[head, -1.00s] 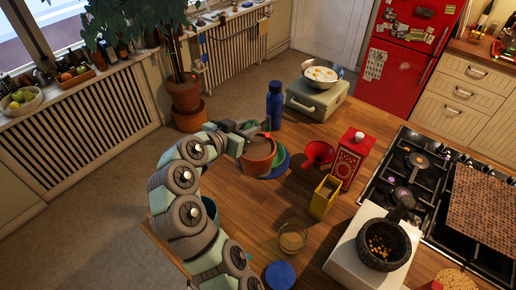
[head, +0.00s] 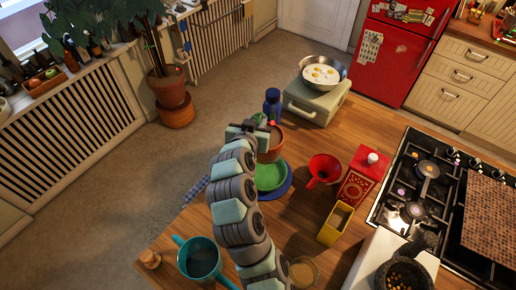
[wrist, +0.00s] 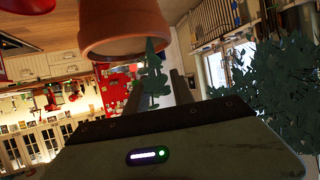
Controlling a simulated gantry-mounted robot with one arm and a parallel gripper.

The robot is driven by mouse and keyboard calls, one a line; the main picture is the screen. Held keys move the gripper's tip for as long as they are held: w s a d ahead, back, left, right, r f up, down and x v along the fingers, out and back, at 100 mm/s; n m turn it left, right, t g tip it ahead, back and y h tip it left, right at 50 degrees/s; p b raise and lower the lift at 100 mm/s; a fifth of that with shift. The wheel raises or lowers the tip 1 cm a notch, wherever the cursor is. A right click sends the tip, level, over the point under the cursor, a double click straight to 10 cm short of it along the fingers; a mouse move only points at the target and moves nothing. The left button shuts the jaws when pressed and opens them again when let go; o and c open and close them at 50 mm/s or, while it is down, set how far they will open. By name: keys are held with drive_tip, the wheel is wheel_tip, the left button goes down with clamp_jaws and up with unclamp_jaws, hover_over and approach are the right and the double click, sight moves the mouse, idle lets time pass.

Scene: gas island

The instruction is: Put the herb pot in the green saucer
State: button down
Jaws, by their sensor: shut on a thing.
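The herb pot (head: 271,153) is a terracotta pot with green leaves. My gripper (head: 252,130) is at its top and holds it. In the wrist view, the pot (wrist: 124,28) is at the top and its leaves (wrist: 151,80) show between the two fingers (wrist: 158,90). The green saucer (head: 269,178) rests on a blue plate (head: 288,184) on the wooden counter. The pot overlaps the saucer's far edge in the head view. I cannot tell how high the pot is above it. My arm covers part of the saucer's left side and of the pot.
A blue bottle (head: 272,103) stands just behind the pot. A red funnel (head: 323,169), a red box (head: 360,180) and a yellow tin (head: 337,224) stand to the right. A teal pot (head: 199,259) is near the front left edge.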

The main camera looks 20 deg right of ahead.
wheel_tip(320, 180, down, 13)
drive_tip(key=shift+w+r+p, duration=0.1)
drive_tip(key=shift+r+p, duration=0.1)
drive_tip(key=shift+p, duration=0.55)
drive_tip(key=shift+f, duration=0.1)
drive_tip(key=c, duration=1.1)
unclamp_jaws()
drive_tip(key=shift+f, duration=0.1)
drive_tip(key=shift+r, duration=0.2)
